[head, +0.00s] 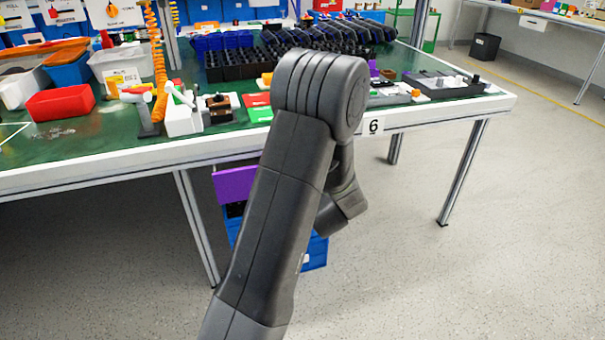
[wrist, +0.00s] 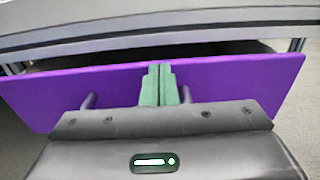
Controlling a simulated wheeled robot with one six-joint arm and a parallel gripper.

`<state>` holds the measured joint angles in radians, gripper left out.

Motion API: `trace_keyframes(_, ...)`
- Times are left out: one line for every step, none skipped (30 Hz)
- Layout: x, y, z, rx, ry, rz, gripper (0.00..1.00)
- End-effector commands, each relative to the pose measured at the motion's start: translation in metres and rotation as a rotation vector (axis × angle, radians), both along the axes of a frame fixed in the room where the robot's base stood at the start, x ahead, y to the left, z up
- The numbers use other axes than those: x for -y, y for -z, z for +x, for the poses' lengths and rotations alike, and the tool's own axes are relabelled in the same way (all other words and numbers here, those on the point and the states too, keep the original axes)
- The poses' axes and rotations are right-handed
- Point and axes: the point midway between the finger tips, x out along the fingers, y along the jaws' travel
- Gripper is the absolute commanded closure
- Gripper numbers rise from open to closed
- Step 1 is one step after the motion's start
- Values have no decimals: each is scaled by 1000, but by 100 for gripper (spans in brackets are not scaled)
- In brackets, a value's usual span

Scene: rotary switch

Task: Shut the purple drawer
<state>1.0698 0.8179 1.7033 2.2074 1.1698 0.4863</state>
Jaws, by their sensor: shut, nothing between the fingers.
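The purple drawer (head: 234,184) is under the workbench in the head view, largely hidden behind my arm. Dark space shows just below its front, above blue drawers. In the wrist view the purple drawer front (wrist: 60,92) spans nearly the whole width, with two handle posts visible low on it. My gripper (wrist: 159,72) has its greenish fingers shut together with nothing between them, in front of the middle of the purple panel. Whether the fingertips touch the panel cannot be told. In the head view my arm hides the gripper.
The workbench (head: 150,152) edge runs above the drawer, and it also crosses the top of the wrist view (wrist: 160,28). A blue drawer unit (head: 315,252) sits under the bench behind my arm. Bench legs (head: 463,170) stand on both sides. The floor at the right is clear.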

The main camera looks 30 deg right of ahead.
Motion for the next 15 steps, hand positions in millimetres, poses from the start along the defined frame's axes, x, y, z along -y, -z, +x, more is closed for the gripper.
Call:
trace_keyframes(0, 0, 0, 0, 0, 0, 100)
trace_keyframes(0, 0, 0, 0, 0, 0, 100)
trace_keyframes(0, 0, 0, 0, 0, 0, 100)
trace_keyframes(0, 0, 0, 0, 0, 0, 100)
trace_keyframes(0, 0, 0, 0, 0, 0, 100)
trace_keyframes(0, 0, 0, -1, 0, 0, 100)
trace_keyframes(0, 0, 0, -1, 0, 0, 100)
trace_keyframes(0, 0, 0, -1, 0, 0, 100)
trace_keyframes(0, 0, 2, 0, -1, 0, 100)
trace_keyframes(1, 0, 4, -1, -1, 0, 100)
trace_keyframes(1, 1, 6, -1, -2, -1, 100)
trace_keyframes(2, 1, 12, -1, -2, -1, 100)
trace_keyframes(3, 1, 16, 0, -3, -2, 100)
trace_keyframes(5, 1, 21, 1, -3, -2, 100)
trace_keyframes(6, 1, 28, 0, -4, -2, 100)
